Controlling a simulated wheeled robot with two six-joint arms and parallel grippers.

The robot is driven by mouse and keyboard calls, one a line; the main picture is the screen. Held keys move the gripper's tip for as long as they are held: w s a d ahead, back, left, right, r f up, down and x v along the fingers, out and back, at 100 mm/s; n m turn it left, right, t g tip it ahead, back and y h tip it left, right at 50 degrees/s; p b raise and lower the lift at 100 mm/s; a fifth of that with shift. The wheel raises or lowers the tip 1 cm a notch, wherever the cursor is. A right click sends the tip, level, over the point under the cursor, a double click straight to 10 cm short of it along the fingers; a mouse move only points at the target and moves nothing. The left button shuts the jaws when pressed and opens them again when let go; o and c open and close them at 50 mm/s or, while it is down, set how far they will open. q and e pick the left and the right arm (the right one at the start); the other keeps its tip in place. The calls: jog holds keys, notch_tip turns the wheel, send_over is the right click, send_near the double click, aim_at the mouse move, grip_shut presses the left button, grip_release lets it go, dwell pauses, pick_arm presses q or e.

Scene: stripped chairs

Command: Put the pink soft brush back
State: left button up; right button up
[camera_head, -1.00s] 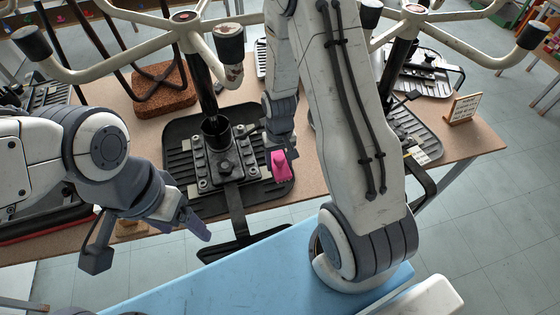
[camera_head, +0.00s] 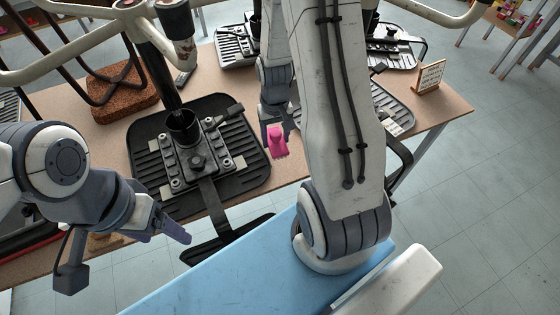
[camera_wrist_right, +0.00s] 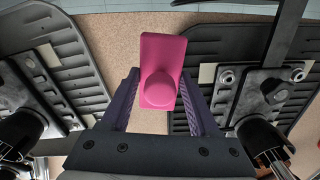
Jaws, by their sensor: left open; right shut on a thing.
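The pink soft brush (camera_head: 277,142) is held in my right gripper (camera_head: 274,128), above the table just right of the near black chair mechanism. In the right wrist view the brush (camera_wrist_right: 160,72) sits between the two purple fingers (camera_wrist_right: 162,100), its flat pink back and round knob facing the camera. Its bristles are hidden in that view. My left gripper (camera_head: 165,228) is at the lower left, in front of the table's near edge, empty. Its jaw gap is hard to make out there.
The brown table (camera_head: 290,173) holds black chair mechanisms (camera_head: 205,150), a cork block (camera_head: 120,92) and a small sign (camera_head: 429,76). White chair bases stand over the back and left. A strip of bare tabletop lies right of the near mechanism. A blue surface (camera_head: 250,270) is in front.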

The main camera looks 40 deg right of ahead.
jog(key=s+d+m+b, duration=0.3)
jog(key=s+d+b, duration=0.4)
jog(key=s+d, duration=0.3)
jog(key=w+a+f, duration=0.1)
jog(key=w+f, duration=0.1)
jog(key=w, duration=0.1)
jog(key=w+a+f, duration=0.1)
jog(key=w+a, duration=0.1)
jog(key=w, duration=0.1)
jog(key=w+a+f, duration=0.1)
jog(key=w+f, duration=0.1)
jog(key=w, duration=0.2)
jog(key=shift+a+f, duration=0.15)
jog(key=shift+f, duration=0.2)
jog(key=shift+w+a+f, duration=0.2)
jog(key=shift+w+f, duration=0.1)
jog(key=shift+f, duration=0.15)
notch_tip(320, 180, down, 4)
jog(key=shift+r+p, duration=0.15)
jog(key=shift+p, duration=0.15)
pick_arm(q)
notch_tip(320, 180, down, 8)
jog(key=shift+f, duration=0.2)
